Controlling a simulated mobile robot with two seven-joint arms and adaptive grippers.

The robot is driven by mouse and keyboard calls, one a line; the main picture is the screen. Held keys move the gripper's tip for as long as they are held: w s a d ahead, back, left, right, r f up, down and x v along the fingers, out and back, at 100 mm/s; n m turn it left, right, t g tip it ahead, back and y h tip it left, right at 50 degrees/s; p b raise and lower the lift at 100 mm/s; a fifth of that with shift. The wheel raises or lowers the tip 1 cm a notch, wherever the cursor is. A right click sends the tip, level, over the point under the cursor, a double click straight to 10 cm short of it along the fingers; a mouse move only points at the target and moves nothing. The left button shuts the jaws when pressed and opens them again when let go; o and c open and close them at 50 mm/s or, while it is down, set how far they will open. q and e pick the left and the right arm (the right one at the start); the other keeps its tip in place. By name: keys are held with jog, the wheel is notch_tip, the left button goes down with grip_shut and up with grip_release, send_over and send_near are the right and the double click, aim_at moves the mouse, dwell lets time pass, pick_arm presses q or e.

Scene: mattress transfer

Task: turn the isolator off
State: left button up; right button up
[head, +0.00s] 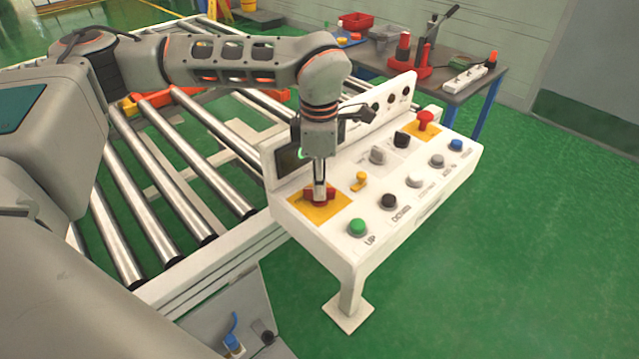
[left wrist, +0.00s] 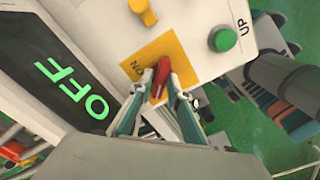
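The isolator is a red rotary handle (head: 309,194) on a yellow plate (head: 333,209) at the left end of the white control panel. In the left wrist view the red handle (left wrist: 162,78) sits between the fingers, with the word ON on the yellow plate (left wrist: 189,62) beside it. My left gripper (head: 319,190) points down over the handle, and its fingertips close in on both sides of it. The fingers hide part of the handle. A display (left wrist: 66,82) next to the plate reads OFF in green letters. My right gripper is not in view.
A green UP button (head: 357,228) and a yellow switch (head: 358,181) stand close to the yellow plate. A red knob (head: 425,120) rises at the panel's far end. A roller conveyor (head: 180,180) lies behind left, and a tool table (head: 465,92) behind.

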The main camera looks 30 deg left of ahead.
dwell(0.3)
pick_arm(q)
notch_tip(320, 180, up, 12)
dwell(0.6)
jog(key=shift+s, duration=0.1)
dwell(0.3)
